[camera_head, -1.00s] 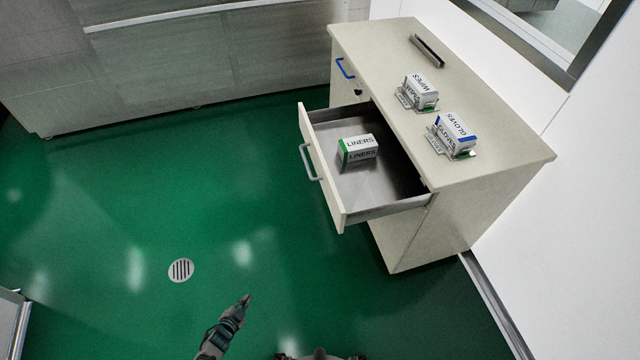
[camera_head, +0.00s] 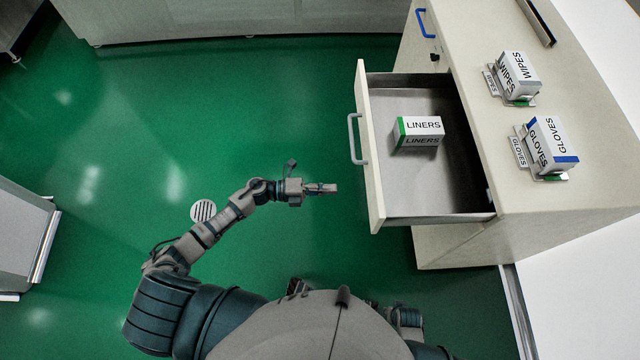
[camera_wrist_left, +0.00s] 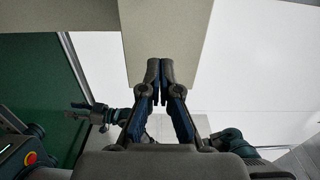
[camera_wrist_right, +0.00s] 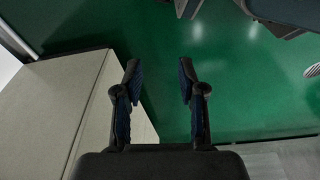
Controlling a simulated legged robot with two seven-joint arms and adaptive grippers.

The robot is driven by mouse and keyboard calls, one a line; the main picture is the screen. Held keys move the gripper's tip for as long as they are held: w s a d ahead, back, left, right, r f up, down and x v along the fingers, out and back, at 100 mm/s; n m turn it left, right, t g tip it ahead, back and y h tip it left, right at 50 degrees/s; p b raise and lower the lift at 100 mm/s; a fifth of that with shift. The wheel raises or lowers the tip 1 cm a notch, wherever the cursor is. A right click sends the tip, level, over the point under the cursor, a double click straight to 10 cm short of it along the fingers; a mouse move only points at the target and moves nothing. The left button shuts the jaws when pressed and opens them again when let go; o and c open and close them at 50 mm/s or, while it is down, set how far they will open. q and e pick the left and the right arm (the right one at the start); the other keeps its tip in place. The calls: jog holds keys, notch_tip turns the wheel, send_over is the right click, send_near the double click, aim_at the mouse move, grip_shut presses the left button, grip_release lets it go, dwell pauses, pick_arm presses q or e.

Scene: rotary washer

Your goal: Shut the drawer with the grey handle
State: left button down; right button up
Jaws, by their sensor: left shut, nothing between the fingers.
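The drawer with the grey handle (camera_head: 354,139) stands pulled out of the beige cabinet (camera_head: 470,245). Its front panel (camera_head: 370,180) faces left in the head view. A white and green LINERS box (camera_head: 419,132) lies inside the drawer. My left gripper (camera_head: 332,188) is shut and empty, to the left of the drawer front and below the handle in the picture, apart from both. In the left wrist view its fingertips (camera_wrist_left: 160,66) are together. My right gripper (camera_wrist_right: 158,66) has its fingers apart with nothing between them in the right wrist view. It is not clearly visible in the head view.
A WIPES box (camera_head: 516,74) and a GLOVES box (camera_head: 550,142) stand in holders on the cabinet top. A blue handle (camera_head: 425,23) is on the cabinet front above the open drawer in the picture.

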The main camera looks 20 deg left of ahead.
aim_at(370, 188)
pick_arm(q)
jog(key=x, duration=0.7)
jog(key=shift+d, duration=0.4)
jog(key=shift+w+d+f, duration=0.1)
jog(key=shift+w+d, duration=0.2)
jog(key=shift+d, duration=0.15)
jog(key=shift+w+d, duration=0.1)
pick_arm(e)
jog(key=shift+s+a+f, duration=0.15)
jog(key=shift+s+f, duration=0.25)
jog(key=shift+f, duration=0.25)
